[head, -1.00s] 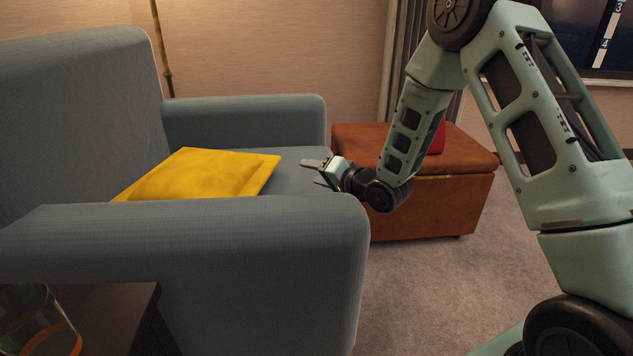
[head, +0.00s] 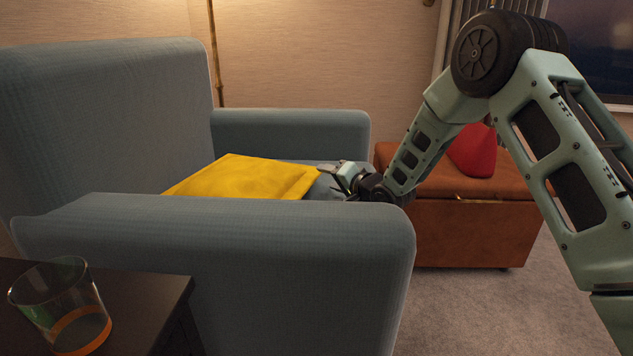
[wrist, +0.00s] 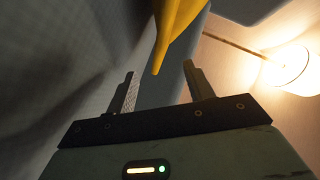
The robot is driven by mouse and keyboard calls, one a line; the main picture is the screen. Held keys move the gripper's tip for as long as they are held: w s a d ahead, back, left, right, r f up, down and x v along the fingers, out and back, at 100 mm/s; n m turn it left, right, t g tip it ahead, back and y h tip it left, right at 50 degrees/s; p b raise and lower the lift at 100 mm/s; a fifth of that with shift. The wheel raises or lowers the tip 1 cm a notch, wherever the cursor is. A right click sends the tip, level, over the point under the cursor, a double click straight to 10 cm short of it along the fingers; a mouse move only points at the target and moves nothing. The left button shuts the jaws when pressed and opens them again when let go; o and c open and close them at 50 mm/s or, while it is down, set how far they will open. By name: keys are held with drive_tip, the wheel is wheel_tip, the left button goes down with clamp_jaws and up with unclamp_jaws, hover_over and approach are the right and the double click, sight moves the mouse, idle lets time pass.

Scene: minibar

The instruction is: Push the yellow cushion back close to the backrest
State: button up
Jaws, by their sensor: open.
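The yellow cushion (head: 245,178) lies on the seat of the blue-grey armchair (head: 300,240). Its lower part is hidden behind the near armrest. The backrest (head: 105,120) rises at the left. My gripper (head: 335,173) is over the front of the seat, just right of the cushion's right corner. In the wrist view the cushion's yellow corner (wrist: 174,35) points down toward the space between my two open fingers (wrist: 160,88). The fingers hold nothing. I cannot tell whether they touch the cushion.
A glass (head: 62,305) stands on a dark side table (head: 150,295) at the lower left. A brown leather ottoman (head: 465,230) with a red object (head: 473,152) on it stands behind my arm. The near armrest (head: 230,215) and far armrest (head: 290,135) flank the seat.

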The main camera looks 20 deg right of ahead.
sight(319, 175)
drive_tip(key=b+x, duration=0.2)
drive_tip(key=x, duration=0.5)
drive_tip(key=shift+a+r, duration=0.1)
clamp_jaws()
